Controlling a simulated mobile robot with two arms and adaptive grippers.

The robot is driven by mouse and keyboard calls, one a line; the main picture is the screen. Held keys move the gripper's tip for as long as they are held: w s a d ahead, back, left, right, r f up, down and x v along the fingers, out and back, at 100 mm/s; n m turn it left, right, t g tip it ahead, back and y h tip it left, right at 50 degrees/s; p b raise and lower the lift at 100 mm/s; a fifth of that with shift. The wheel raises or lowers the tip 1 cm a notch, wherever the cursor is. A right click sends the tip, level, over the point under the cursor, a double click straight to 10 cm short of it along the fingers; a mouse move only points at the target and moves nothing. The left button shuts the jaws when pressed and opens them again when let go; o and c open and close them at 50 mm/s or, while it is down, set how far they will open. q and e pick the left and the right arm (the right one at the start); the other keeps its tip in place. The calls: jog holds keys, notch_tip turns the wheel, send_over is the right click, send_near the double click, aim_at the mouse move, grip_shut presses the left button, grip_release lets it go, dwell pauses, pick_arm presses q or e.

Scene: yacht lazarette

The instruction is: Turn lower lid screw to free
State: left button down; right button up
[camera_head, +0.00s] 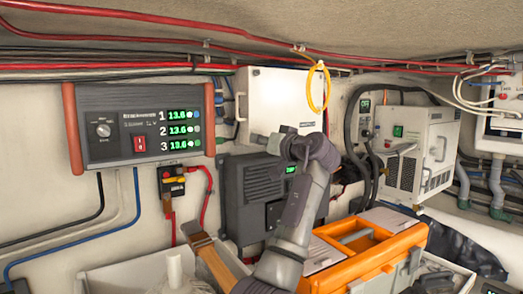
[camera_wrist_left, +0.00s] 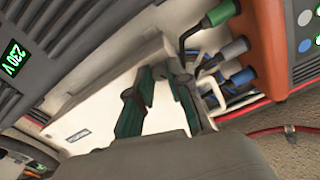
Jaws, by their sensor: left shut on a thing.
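The white lid (camera_head: 283,92) of a wall box stands upright at the middle of the head view. It also shows tilted in the left wrist view (camera_wrist_left: 95,105). My left gripper (camera_head: 262,140) is at the lid's lower left part. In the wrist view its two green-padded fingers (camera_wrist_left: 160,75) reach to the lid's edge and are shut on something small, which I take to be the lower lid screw. The screw itself is hidden by the fingers. My right gripper is in neither view.
Cable glands with blue and green caps (camera_wrist_left: 236,47) sit close beside the fingers. The orange-sided charger panel (camera_head: 140,125) is to the left. A dark unit (camera_head: 245,195) is below the lid. A yellow loop (camera_head: 318,88) hangs at the lid's right. An orange toolbox (camera_head: 375,250) stands lower right.

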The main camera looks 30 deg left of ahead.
pick_arm(q)
jog(key=shift+f+n+b, duration=0.1)
jog(key=shift+n+b, duration=1.5)
jog(key=shift+n, duration=4.6)
jog(key=c, duration=1.1)
grip_release()
jog(key=shift+d, duration=0.1)
jog(key=v, duration=1.2)
